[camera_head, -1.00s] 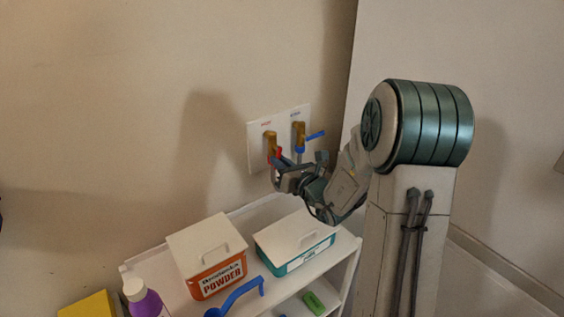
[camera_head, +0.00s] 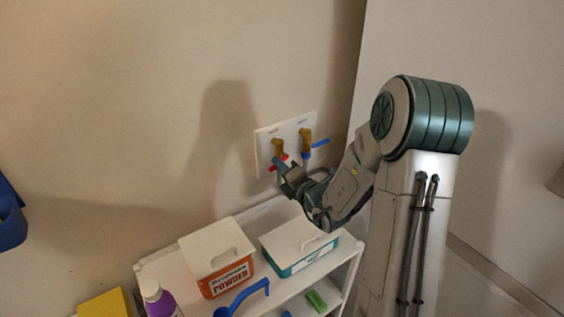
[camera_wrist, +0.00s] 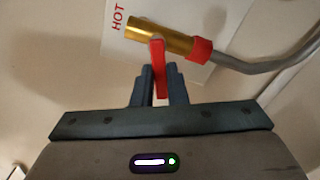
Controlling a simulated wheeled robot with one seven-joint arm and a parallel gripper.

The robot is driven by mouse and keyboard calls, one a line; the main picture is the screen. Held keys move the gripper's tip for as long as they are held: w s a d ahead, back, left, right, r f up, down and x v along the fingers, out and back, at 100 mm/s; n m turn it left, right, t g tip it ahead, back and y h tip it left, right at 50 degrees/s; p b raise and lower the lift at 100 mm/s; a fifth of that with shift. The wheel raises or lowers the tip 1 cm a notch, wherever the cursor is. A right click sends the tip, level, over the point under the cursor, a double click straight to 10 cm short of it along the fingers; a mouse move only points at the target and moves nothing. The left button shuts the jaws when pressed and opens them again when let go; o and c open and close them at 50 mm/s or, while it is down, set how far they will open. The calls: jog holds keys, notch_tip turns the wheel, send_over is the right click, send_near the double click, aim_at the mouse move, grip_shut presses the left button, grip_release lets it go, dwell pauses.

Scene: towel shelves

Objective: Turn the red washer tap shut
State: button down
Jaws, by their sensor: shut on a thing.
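The red washer tap is a brass valve (camera_wrist: 168,38) with a red lever handle (camera_wrist: 159,70), under the word HOT in the wrist view. In the head view its brass body (camera_head: 278,146) is on the left of a white wall plate (camera_head: 264,150). My gripper (camera_wrist: 159,82) is shut on the red lever, with one finger on each side of it. In the head view my gripper (camera_head: 281,170) is just below the tap and partly hides the lever.
A brass tap with a blue lever (camera_head: 320,142) is close on the right. Below stands a white shelf (camera_head: 262,212) with an orange powder box (camera_head: 228,278), a teal box (camera_head: 305,262), a blue scoop (camera_head: 248,294) and a purple bottle (camera_head: 163,304). A grey hose (camera_wrist: 260,67) runs from the tap.

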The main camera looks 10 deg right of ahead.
jog(key=m+p, duration=0.2)
jog(key=r+m+p, duration=0.1)
jog(key=m+p, duration=0.1)
jog(key=shift+a+r+m, duration=0.1)
jog(key=shift+r+m, duration=0.05)
jog(key=shift+m, duration=0.15)
dwell(0.5)
jog(key=c, duration=1.4)
grip_release()
jog(key=shift+c, duration=0.2)
jog(key=shift+s, duration=0.15)
